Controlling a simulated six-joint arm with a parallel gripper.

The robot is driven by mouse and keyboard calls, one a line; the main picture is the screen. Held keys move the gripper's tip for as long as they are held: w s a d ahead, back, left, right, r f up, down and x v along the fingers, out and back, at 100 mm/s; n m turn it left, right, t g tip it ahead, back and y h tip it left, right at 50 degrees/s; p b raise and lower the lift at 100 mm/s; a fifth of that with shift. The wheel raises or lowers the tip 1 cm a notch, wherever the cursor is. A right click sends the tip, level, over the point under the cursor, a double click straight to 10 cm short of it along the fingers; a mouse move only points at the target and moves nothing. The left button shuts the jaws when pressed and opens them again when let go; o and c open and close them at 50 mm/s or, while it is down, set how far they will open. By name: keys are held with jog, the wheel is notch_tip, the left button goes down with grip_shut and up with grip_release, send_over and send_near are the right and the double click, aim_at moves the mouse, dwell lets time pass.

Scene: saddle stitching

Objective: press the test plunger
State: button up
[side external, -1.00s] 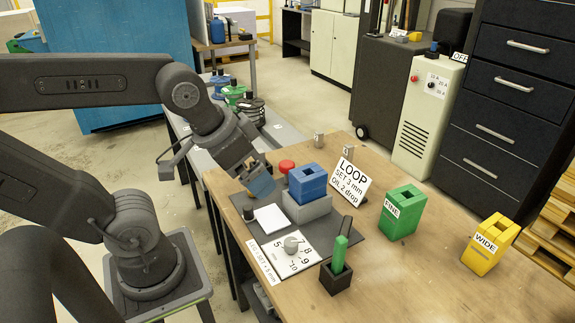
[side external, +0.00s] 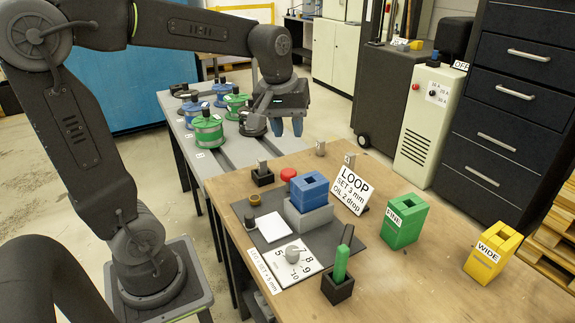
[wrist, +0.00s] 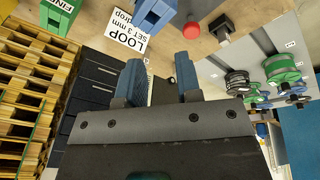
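A round red button (side external: 288,174), the most plunger-like thing I see, sits at the back of the dark mat, left of the blue block. It also shows near the top of the wrist view (wrist: 221,25). I cannot tell for sure that it is the test plunger. My gripper (side external: 288,128) is in the air past the far edge of the wooden table, above and behind the button, touching nothing. In the wrist view its two blue fingers (wrist: 160,78) stand apart with nothing between them.
A LOOP sign (side external: 351,187) and green FINE box (side external: 404,221) stand right. Spools (side external: 208,131) line the grey bench.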

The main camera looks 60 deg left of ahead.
jog(key=w+a+f+n, duration=0.1)
jog(key=a, duration=0.1)
jog(key=w+a+f+n+g, duration=0.1)
jog(key=w+a+n, duration=0.1)
jog(key=a, duration=0.1)
jog(key=w+a+n, duration=0.2)
jog(key=a, duration=0.1)
jog(key=shift+w+f+g, duration=0.2)
jog(key=shift+f+g, duration=0.1)
jog(key=shift+f, duration=0.1)
jog(key=c, duration=0.4)
jog(key=a+f+n, duration=0.1)
jog(key=a, duration=0.1)
jog(key=w+a+f+n, duration=0.1)
jog(key=a, duration=0.1)
jog(key=w+a+f+n, duration=0.1)
jog(key=a, duration=0.1)
jog(key=shift+w+a+f+n+g+h, duration=0.1)
jog(key=shift+w+a+n+g+h, duration=0.05)
jog(key=shift+w+n+g+h, duration=0.2)
grip_shut()
jog(key=shift+s, duration=0.1)
